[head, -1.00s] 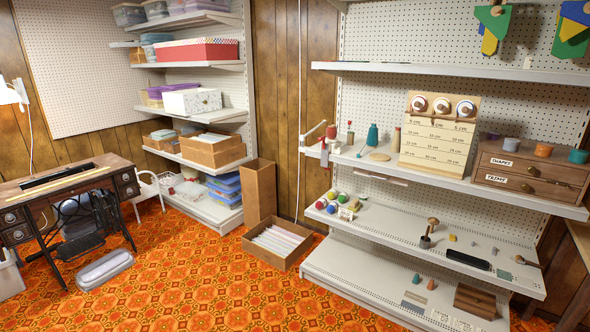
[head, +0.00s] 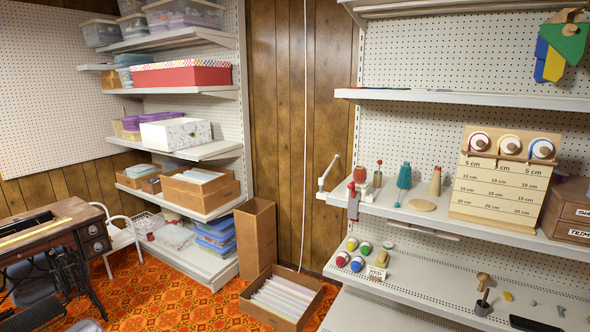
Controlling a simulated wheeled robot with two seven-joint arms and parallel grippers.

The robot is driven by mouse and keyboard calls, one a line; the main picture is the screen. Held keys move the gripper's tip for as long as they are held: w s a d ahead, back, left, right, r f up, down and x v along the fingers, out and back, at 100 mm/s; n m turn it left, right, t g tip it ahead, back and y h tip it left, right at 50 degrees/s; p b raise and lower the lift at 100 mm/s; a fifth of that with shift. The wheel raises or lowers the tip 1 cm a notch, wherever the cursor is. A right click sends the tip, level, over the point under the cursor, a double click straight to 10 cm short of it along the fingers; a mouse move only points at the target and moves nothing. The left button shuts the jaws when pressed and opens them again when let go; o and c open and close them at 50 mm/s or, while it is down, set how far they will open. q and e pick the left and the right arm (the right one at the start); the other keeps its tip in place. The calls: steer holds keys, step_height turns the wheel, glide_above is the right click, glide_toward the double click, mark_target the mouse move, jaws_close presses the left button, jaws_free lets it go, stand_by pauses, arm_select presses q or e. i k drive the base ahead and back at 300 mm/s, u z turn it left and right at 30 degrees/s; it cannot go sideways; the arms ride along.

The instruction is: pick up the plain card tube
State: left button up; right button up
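A plain tan, upright, slightly tapered piece (head: 434,182) stands on the middle shelf of the right-hand unit. It looks like card, but it is too small to tell for sure whether it is the plain card tube. Neither of my grippers is in view.
A round tan disc (head: 422,205) lies in front of the tan piece. A measuring board (head: 497,190) with three reels stands right of it. On the floor are a tall cardboard box (head: 256,238) and an open box of pale rolls (head: 283,300). A sewing table (head: 50,235) is at left.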

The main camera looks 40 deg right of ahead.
mark_target(360, 175)
steer(key=u, duration=0.15)
steer(key=i, duration=1.85)
steer(key=z, duration=0.75)
steer(key=i, duration=0.9)
steer(key=z, duration=1.45)
steer(key=i, duration=0.6)
steer(key=z, duration=0.55)
